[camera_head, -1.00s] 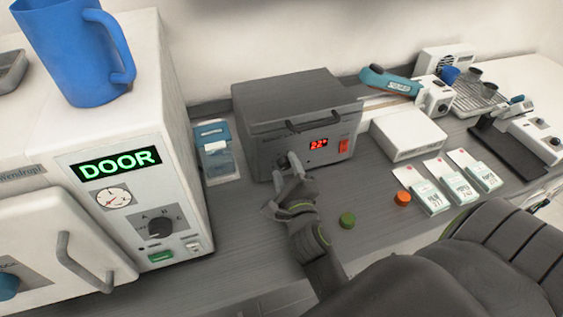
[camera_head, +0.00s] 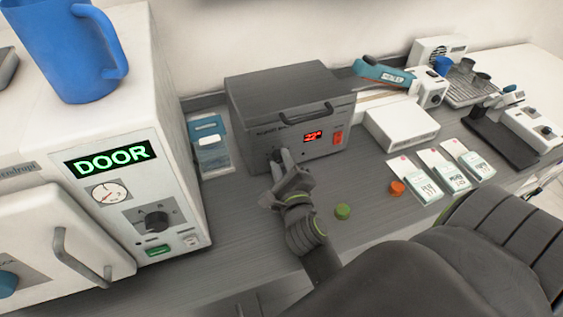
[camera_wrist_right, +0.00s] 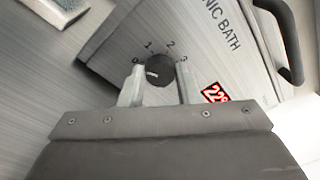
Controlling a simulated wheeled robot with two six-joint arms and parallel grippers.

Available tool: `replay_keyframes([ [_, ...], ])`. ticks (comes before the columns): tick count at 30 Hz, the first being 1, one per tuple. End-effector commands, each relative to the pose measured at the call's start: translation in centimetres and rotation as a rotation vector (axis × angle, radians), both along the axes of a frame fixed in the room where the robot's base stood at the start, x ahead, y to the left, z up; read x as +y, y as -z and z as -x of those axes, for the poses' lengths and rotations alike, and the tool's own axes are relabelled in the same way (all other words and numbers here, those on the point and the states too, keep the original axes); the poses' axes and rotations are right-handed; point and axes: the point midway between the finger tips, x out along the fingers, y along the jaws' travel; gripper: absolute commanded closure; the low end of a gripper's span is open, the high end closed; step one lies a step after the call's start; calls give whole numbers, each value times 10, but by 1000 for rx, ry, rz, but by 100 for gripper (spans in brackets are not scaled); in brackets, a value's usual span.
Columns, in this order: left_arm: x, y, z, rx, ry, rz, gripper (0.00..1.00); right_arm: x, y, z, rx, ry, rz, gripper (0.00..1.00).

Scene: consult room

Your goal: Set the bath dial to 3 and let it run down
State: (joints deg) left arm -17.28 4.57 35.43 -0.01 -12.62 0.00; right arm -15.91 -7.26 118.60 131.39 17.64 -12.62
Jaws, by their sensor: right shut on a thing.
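The bath (camera_head: 290,95) is a dark grey box with a lid handle and a red display reading about 22. Its black dial (camera_wrist_right: 160,69) shows in the right wrist view, with marks 0, 1, 2 and 3 around it. A short white line on the dial face points roughly toward the 0 side. My right gripper (camera_head: 281,158) is at the lower left of the bath's front. In the right wrist view its fingers (camera_wrist_right: 160,84) are shut on the dial, one on each side. In the head view the gripper hides the dial. My left gripper is not in view.
A white cabinet (camera_head: 185,150) with a green DOOR display stands left, a blue jug (camera_head: 75,55) on top. A blue-and-white container (camera_head: 209,146) stands beside the bath. Green (camera_head: 343,212) and orange (camera_head: 397,188) caps and several labelled packets lie on the counter to the right.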

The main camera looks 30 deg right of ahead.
Motion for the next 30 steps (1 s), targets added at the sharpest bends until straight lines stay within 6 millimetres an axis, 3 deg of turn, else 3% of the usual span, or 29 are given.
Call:
replay_keyframes([
  [30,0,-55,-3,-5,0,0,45,-2,-5,0,-205,0,-859,93],
])
